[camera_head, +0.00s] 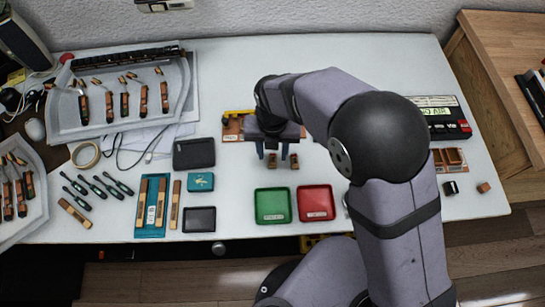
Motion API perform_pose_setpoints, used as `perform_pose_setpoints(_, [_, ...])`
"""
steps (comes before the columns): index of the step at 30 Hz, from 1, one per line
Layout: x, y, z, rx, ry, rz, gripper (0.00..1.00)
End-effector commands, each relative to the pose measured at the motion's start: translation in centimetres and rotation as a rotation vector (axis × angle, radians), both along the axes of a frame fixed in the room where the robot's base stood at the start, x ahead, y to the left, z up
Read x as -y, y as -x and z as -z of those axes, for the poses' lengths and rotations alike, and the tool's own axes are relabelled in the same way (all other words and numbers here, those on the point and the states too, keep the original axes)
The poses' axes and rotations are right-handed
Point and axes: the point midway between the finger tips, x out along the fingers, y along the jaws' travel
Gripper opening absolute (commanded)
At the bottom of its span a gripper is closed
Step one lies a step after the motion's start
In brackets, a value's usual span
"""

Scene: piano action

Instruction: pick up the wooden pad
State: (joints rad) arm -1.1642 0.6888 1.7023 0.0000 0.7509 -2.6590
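Two small brown wooden blocks sit side by side on the white table in front of my gripper: a left block (271,161) and a right block (294,161). I cannot tell for sure which one is the wooden pad. My gripper (272,151) points down, its two fingers apart with a gap between them. The left block shows below this gap, and the right block is just right of the right finger. Whether the fingers touch or surround a block is unclear. My arm hides part of the wooden board (232,128) behind.
A green tray (272,218) and a red tray (316,216) stand in front of the blocks. A black tray (194,153) and a teal box (201,182) are to the left. A device with a display (440,112) and a small wooden block (484,187) are right.

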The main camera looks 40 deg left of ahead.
Motion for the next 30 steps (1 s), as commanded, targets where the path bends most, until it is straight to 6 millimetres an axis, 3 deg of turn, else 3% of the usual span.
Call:
perform_pose_setpoints(6, [0.1, 0.0, 1.9, -0.001, 0.001, 0.0, 0.39])
perform_pose_setpoints(14, [0.0, 0.0, 2.1, 0.001, -0.001, 0.001, 0.39])
perform_pose_setpoints(19, [0.0, 0.0, 2.1, 0.001, -0.001, 0.001, 0.01])
perform_pose_setpoints(30, [0.0, 0.0, 2.0, 0.001, -0.001, 0.001, 0.0])
